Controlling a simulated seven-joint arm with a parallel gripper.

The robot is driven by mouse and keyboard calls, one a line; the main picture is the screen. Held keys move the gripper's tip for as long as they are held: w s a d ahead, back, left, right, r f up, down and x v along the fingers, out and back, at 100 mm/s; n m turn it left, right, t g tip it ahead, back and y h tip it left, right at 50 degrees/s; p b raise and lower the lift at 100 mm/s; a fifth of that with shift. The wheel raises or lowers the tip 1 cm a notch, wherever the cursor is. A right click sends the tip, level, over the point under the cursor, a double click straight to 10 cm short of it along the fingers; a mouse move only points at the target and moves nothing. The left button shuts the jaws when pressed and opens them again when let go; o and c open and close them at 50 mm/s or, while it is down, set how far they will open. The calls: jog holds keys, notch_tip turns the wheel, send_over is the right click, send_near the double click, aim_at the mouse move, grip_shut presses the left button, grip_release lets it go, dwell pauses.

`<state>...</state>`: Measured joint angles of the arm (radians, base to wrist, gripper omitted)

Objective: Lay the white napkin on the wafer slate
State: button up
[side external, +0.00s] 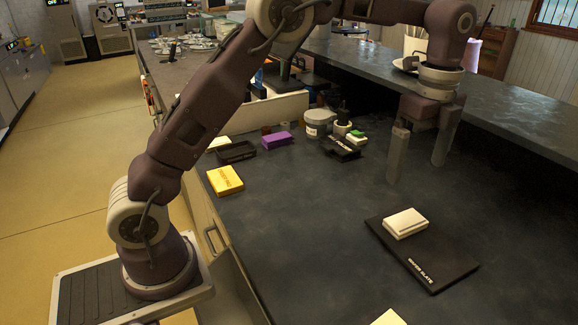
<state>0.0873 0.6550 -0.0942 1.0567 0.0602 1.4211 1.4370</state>
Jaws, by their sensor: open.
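The black wafer slate (445,260) lies on the dark counter at the right, with its lettering along the front edge. A white, flat block-like piece (405,223), which looks like the folded napkin, lies on the far left part of the slate. It rests flat, and nothing holds it. My gripper (418,170) points down above the counter, beyond the slate and the white piece in the picture. Its two fingers are wide apart with nothing between them, clear of the white piece.
A yellow box (225,180), a purple block (277,141) and a dark tray (236,152) are at the left. A lidded grey tub (319,123) and a black holder (343,149) stand at the back. A cream piece (389,318) is cut off at the bottom. The counter's middle is clear.

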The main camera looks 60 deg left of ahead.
jog(key=s+a+r+n+t, duration=0.1)
jog(key=s+a+r+n, duration=0.1)
jog(key=s+r+n, duration=0.3)
jog(key=s+a+r+n+t, duration=0.15)
jog(key=s+r, duration=0.25)
jog(key=s, duration=0.4)
jog(key=s+a+f+n+t, duration=0.1)
jog(key=s+f+n, duration=0.2)
jog(key=s+n, duration=0.3)
jog(key=s+a+f+n+t, duration=0.1)
jog(key=s+n, duration=0.5)
jog(key=s, duration=0.6)
jog(key=shift+s+a+f+t, duration=0.25)
jog(key=shift+a+f+t, duration=0.15)
jog(key=shift+f, duration=0.5)
